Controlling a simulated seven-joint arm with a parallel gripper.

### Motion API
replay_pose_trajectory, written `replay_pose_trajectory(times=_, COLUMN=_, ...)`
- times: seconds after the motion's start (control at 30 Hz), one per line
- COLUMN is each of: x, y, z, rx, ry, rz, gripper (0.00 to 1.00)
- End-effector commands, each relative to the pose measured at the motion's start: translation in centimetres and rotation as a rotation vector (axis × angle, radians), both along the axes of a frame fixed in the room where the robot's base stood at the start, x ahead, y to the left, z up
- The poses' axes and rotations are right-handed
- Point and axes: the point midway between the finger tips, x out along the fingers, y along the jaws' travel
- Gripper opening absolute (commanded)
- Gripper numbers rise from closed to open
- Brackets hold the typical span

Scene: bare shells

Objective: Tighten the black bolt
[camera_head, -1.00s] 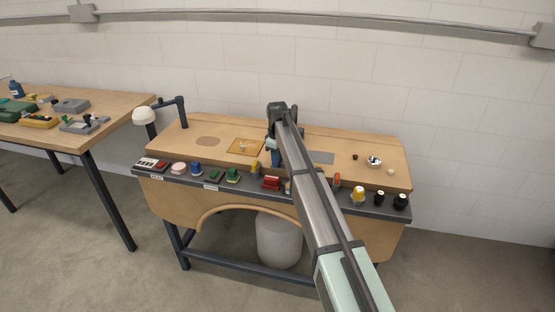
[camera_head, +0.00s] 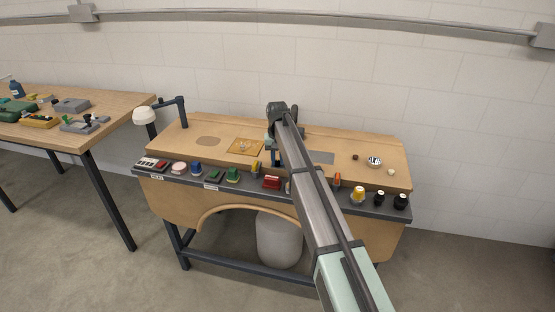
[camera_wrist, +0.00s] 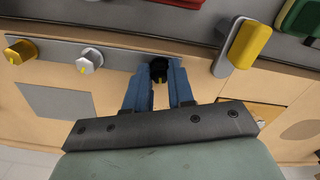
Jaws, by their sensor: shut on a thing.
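The fingers partly cover the bolt's sides. In the head view, my gripper (camera_head: 272,150) shows only in part over the workbench (camera_head: 190,125), beside my arm. The bolt cannot be made out there.
In the wrist view, a white knob (camera_wrist: 90,61) and a yellow knob (camera_wrist: 20,51) sit to the left. A yellow lever (camera_wrist: 248,44) stands close on the right. In the head view, a red block (camera_head: 271,182) and several other controls line the bench's front strip. A lamp (camera_head: 144,116) stands left.

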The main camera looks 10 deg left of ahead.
Motion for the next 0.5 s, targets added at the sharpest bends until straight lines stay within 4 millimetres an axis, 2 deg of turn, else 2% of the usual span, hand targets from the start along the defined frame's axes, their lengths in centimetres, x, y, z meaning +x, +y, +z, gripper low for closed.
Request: replay_pose_trajectory(times=0.5, x=0.04, y=0.08, z=0.04, rx=0.0, ry=0.0, rz=-0.467, gripper=0.0)
